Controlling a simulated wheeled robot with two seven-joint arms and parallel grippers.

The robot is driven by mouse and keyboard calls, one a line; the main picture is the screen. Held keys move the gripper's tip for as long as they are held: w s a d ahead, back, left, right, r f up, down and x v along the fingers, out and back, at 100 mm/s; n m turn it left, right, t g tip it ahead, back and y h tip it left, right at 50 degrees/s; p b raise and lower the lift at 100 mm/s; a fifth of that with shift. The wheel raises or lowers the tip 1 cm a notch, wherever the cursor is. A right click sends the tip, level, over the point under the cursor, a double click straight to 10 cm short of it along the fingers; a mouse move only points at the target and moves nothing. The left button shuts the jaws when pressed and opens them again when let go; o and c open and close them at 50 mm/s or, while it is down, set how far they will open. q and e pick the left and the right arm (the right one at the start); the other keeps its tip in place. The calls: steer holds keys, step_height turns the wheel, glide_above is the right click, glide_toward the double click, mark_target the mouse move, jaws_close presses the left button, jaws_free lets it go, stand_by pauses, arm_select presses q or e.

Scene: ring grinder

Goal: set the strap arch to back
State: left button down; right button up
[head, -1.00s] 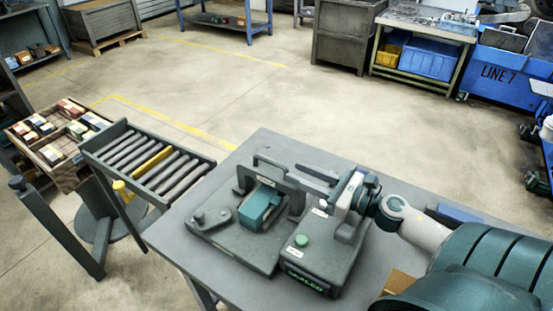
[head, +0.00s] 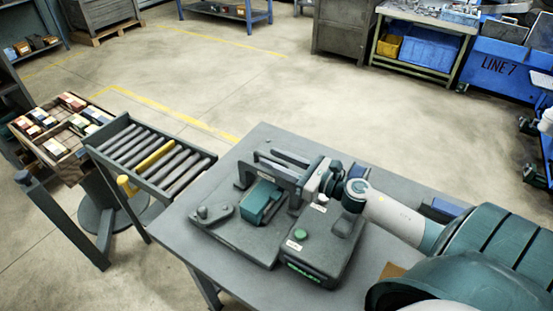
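The ring grinder (head: 312,245) sits on a grey table, with a green button and a lit green display on its front. Its dark grey strap arch (head: 262,172) stands over the bed, above a teal block (head: 260,203). My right gripper (head: 268,155) reaches in from the right, low over the arch. Its two long fingers lie apart, nearly parallel to the arch top and close behind it. Whether they touch the arch cannot be told. The gripper's wrist hides the arch's right end. My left gripper is not in view.
A roller rack (head: 150,160) stands left of the table, beside a wooden tray (head: 68,170) of small boxes. A blue object (head: 445,208) lies at the table's right, near my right arm. The table's back strip is clear.

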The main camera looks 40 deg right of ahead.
jaws_close()
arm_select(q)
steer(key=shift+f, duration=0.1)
